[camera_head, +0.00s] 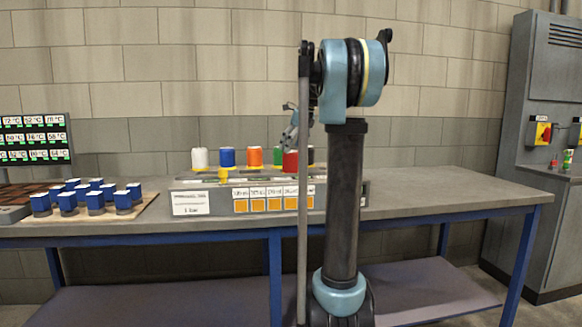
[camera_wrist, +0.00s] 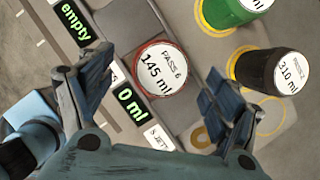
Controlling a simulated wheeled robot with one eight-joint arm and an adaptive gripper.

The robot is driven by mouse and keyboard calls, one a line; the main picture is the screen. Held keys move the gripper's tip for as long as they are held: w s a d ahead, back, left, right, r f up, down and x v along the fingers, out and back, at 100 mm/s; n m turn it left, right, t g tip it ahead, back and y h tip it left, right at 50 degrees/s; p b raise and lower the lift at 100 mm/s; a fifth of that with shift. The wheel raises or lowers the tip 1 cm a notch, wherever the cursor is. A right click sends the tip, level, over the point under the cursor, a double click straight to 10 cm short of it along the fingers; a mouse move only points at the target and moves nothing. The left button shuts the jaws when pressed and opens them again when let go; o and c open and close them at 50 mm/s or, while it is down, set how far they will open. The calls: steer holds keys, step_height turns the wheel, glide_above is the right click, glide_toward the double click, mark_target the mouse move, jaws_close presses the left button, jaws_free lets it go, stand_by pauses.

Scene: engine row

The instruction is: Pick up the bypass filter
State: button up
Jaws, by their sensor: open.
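Several coloured canisters stand in a row on a grey rack: white (camera_head: 200,158), blue (camera_head: 227,156), orange (camera_head: 254,156), green (camera_head: 277,157), red (camera_head: 291,161) and a dark one (camera_head: 311,156). In the wrist view the red canister (camera_wrist: 161,70) has a white top reading "PASS 6" and "145 ml". The green one (camera_wrist: 222,12) and a black one marked 310 ml (camera_wrist: 272,72) are beside it. I cannot tell for certain which is the bypass filter. My gripper (camera_wrist: 160,82) is open and empty, its fingers on either side of the red canister's top in the picture. It hangs above the rack in the head view (camera_head: 291,138).
The grey rack (camera_head: 192,184) has orange squares and labels along its front. Lit displays read "empty" (camera_wrist: 76,22) and "0 ml" (camera_wrist: 131,106). Several blue canisters (camera_head: 96,202) stand on a board at left. The bench's right side (camera_head: 440,190) is clear. A grey cabinet (camera_head: 540,140) stands at right.

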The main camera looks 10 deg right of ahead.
mark_target(288, 163)
steer(key=shift+d+x, duration=0.15)
steer(key=shift+x, duration=1.9)
steer(key=shift+d+x, duration=0.1)
steer(key=shift+x, duration=1.95)
steer(key=c, duration=1.5)
